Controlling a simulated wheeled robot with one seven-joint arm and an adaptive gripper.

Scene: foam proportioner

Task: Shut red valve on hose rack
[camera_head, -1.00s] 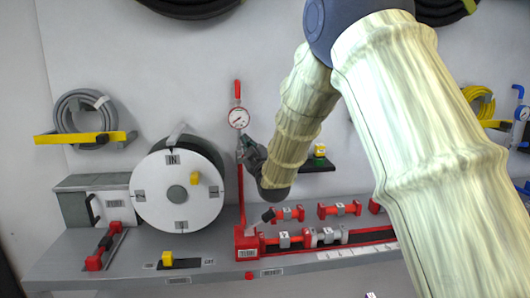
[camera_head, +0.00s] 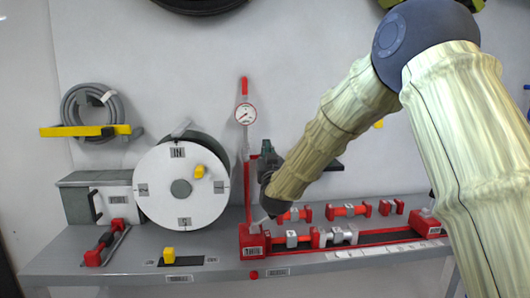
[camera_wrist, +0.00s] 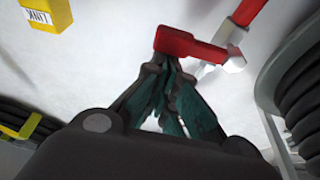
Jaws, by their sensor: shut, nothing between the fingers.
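A vertical red pipe (camera_head: 247,188) rises from a red block on the bench towards a round gauge (camera_head: 245,114). A red lever (camera_wrist: 188,46) with a pale fitting (camera_wrist: 234,63) shows large in the wrist view. In the head view, a small red part (camera_head: 253,157) shows between the pipe and my gripper. My gripper (camera_head: 264,150) is just right of the pipe; in the wrist view its dark green fingers (camera_wrist: 164,62) are shut and empty. The fingertips are at the lever's left end; I cannot tell whether they touch it.
A white hose reel (camera_head: 163,205) stands left of the pipe, and its dark coils (camera_wrist: 300,105) are close at the right of the wrist view. A yellow block (camera_wrist: 48,14) is at upper left there. Red fittings (camera_head: 348,211) line the bench to the right.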

